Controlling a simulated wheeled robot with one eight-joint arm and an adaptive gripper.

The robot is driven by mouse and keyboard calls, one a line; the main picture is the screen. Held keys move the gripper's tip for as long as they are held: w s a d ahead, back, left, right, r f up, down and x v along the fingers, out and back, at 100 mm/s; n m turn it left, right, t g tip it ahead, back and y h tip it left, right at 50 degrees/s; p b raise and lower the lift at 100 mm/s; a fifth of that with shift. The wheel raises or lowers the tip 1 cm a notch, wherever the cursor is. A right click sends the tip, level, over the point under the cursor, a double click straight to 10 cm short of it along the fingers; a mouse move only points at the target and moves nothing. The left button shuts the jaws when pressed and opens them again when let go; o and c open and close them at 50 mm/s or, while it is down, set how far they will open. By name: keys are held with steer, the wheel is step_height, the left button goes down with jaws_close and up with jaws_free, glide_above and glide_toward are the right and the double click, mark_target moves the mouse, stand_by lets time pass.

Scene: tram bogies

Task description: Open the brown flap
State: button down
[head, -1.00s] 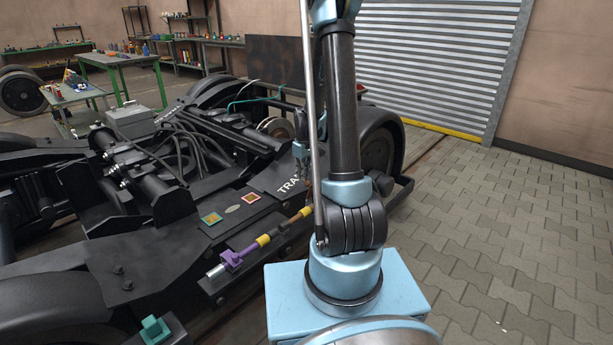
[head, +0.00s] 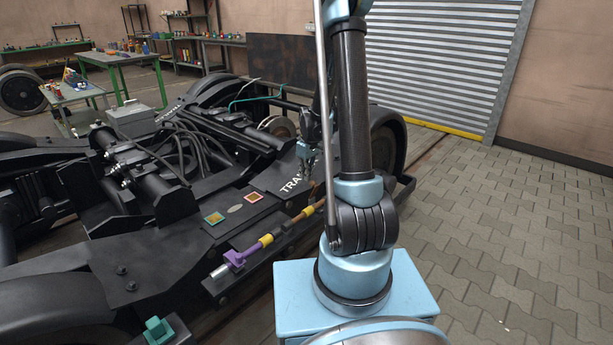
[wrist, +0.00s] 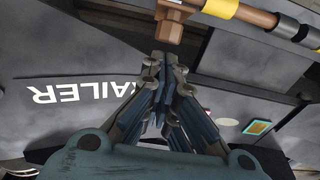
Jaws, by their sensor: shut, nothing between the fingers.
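In the wrist view, a brown block (wrist: 170,28) hangs at the top centre, beside a rod with yellow bands; it looks like the brown flap's end or handle. My gripper (wrist: 163,58) points at it, its fingertips together and empty. The tips appear just short of the block; I cannot tell whether they touch. In the head view, my gripper (head: 309,162) is small, above the bogie's side near the white lettering, partly behind my arm. The flap there is mostly hidden by my arm.
The banded rod (head: 265,240) with a purple fitting (head: 235,258) runs along the black bogie's near side (head: 110,262). A teal block (head: 158,331) stands at the lower left. Coloured square plates (head: 213,218) lie flat on the frame. Paved floor at right is clear.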

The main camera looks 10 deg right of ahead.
step_height(320, 180, up, 11)
steer(key=w+a, duration=0.2)
steer(key=s+d+r+m, duration=0.25)
steer(key=s+r, duration=0.25)
steer(key=s, duration=0.5)
steer(key=s+d+f+m, duration=0.2)
steer(key=s, duration=1)
steer(key=s+d+f+m+t, duration=0.1)
steer(key=s+d+f+m, duration=0.1)
steer(key=s, duration=1.1)
steer(key=shift+s+d+m+h, duration=0.2)
steer(key=shift+s+m+h, duration=0.15)
steer(key=shift+m, duration=0.3)
